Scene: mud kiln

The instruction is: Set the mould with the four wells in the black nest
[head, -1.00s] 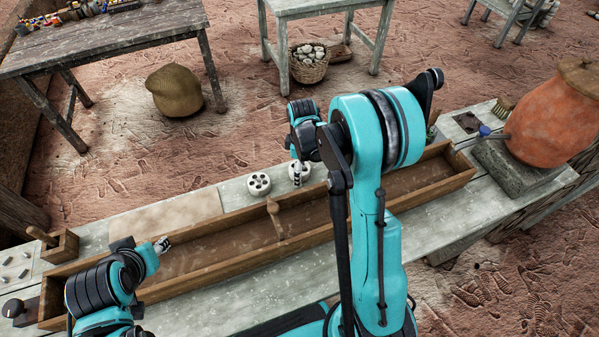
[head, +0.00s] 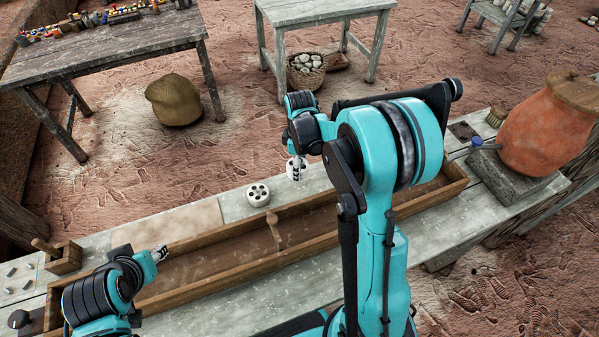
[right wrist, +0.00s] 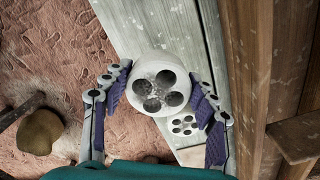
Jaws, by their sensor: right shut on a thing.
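My right gripper (right wrist: 158,100) is shut on a round white mould (right wrist: 158,82), with a finger on each side of it. Its top shows dark round wells, set two by two. In the head view this mould (head: 297,164) hangs over the bench, partly covered by the gripper (head: 296,172). A second white mould (head: 258,194) with several wells stands on the bench to its left; it also shows in the right wrist view (right wrist: 183,125), below the held one. A dark square (head: 463,130) on the bench at right may be the black nest. My left gripper (head: 160,254) is over the trough's left part; its opening is unclear.
A clay jar (head: 548,125) on a stone block, a blue-tipped tap and a brush (head: 495,117) stand at right. A small wooden box (head: 65,257) stands at left.

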